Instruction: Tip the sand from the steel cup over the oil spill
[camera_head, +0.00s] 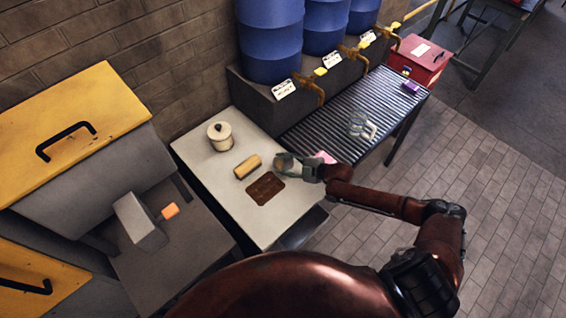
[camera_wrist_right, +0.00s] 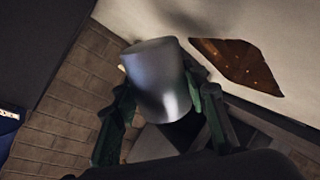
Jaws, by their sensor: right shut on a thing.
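My right gripper (camera_head: 300,168) is above the right side of the pale table (camera_head: 203,159). It is shut on the steel cup (camera_head: 284,161), which also shows between its fingers in the right wrist view (camera_wrist_right: 160,80). The oil spill (camera_head: 265,188) is a dark brown, squarish patch on the table, just left of and in front of the cup in the head view. It also shows beside the cup in the right wrist view (camera_wrist_right: 240,65). I cannot see sand inside the cup, nor tell the cup's tilt surely. My left gripper is out of view.
A tan cylinder (camera_head: 247,167) lies near the spill, and a lidded cream pot (camera_head: 220,136) stands at the table's back. A roller conveyor (camera_head: 335,121) holds a pair of pale gloves (camera_head: 362,127). Blue barrels (camera_head: 270,40) stand behind. A red box (camera_head: 419,60) is far right.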

